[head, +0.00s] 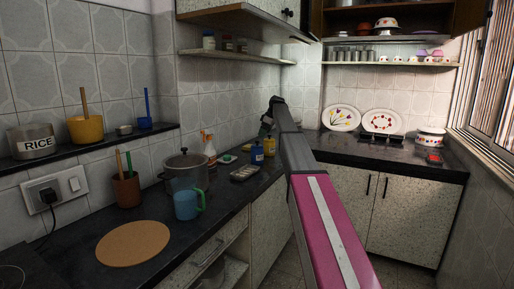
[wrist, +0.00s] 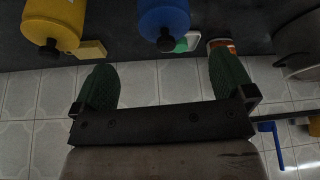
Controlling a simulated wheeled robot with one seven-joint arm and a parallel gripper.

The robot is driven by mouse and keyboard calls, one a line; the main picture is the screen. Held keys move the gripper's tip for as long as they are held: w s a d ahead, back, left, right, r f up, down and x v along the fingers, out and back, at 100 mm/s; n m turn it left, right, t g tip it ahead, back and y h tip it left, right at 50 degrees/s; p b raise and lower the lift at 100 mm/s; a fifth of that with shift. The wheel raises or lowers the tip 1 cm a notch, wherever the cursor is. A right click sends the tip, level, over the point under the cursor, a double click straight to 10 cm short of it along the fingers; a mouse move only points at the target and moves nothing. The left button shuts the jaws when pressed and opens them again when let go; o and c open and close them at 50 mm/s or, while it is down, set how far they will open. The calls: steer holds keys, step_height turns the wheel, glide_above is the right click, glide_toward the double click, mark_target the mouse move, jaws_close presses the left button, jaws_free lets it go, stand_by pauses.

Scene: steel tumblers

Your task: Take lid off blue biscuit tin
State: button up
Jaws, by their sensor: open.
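In the head view my gripper is small and dark at the end of my arm, near the tiled wall above the bottles.
A steel pot (head: 186,171), a blue mug (head: 187,205), a tray (head: 244,173) and a brown pot of utensils (head: 126,189) stand nearer. A round cork mat (head: 133,243) lies on the front counter. A shelf (head: 235,55) overhangs the back.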

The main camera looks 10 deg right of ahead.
mark_target(258, 146)
steer(key=x, duration=0.8)
steer(key=shift+s+f, duration=0.1)
steer(key=shift+s, duration=0.2)
steer(key=c, duration=0.9)
